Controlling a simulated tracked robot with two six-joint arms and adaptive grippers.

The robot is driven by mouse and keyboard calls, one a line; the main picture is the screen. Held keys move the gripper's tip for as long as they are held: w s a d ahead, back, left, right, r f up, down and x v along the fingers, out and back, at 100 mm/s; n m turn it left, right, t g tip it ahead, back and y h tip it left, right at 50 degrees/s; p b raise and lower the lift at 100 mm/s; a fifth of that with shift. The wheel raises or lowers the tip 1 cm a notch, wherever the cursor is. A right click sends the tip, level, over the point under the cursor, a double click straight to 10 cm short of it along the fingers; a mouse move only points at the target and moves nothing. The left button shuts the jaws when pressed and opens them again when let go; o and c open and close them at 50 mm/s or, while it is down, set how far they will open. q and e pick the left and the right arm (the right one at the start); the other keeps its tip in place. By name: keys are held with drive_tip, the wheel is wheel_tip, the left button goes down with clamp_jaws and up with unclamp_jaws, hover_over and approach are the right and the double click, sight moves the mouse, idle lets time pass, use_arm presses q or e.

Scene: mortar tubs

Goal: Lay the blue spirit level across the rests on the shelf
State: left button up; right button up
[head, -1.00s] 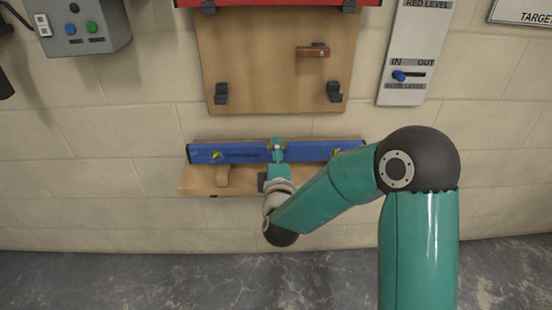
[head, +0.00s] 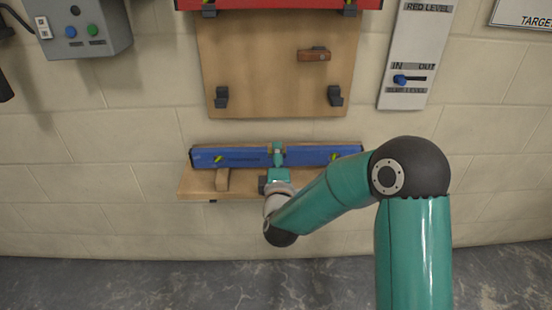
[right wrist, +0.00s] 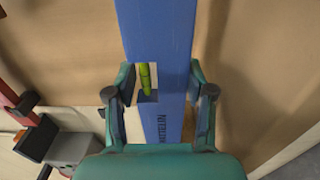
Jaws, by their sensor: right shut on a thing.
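The blue spirit level (head: 215,158) lies lengthwise along the wooden shelf (head: 195,190) on the wall, roughly level. My right gripper (head: 278,151) is shut on its middle. In the right wrist view the fingers (right wrist: 160,105) stand on both sides of the blue level (right wrist: 160,35), beside a window with a green vial. A wooden rest (head: 222,179) shows under the left half of the level. A dark block is partly behind my wrist, and my arm hides the shelf's right part. I cannot tell whether the level touches the rests. My left gripper is out of view.
Above the shelf hangs a wooden board (head: 240,60) with dark hooks and a red level (head: 280,4) at its top. A white panel with a blue lever (head: 400,79) is at the right. A grey control box (head: 85,30) is at the upper left.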

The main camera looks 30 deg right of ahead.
drive_tip(key=shift+r, duration=0.1)
drive_tip(key=o, duration=1.3)
drive_tip(key=shift+o, duration=0.2)
drive_tip(key=shift+s+a, duration=0.1)
drive_tip(key=shift+s+a, duration=0.1)
drive_tip(key=shift+s, duration=0.1)
drive_tip(key=b+v, duration=0.1)
drive_tip(key=v, duration=0.7)
drive_tip(key=shift+s, duration=0.15)
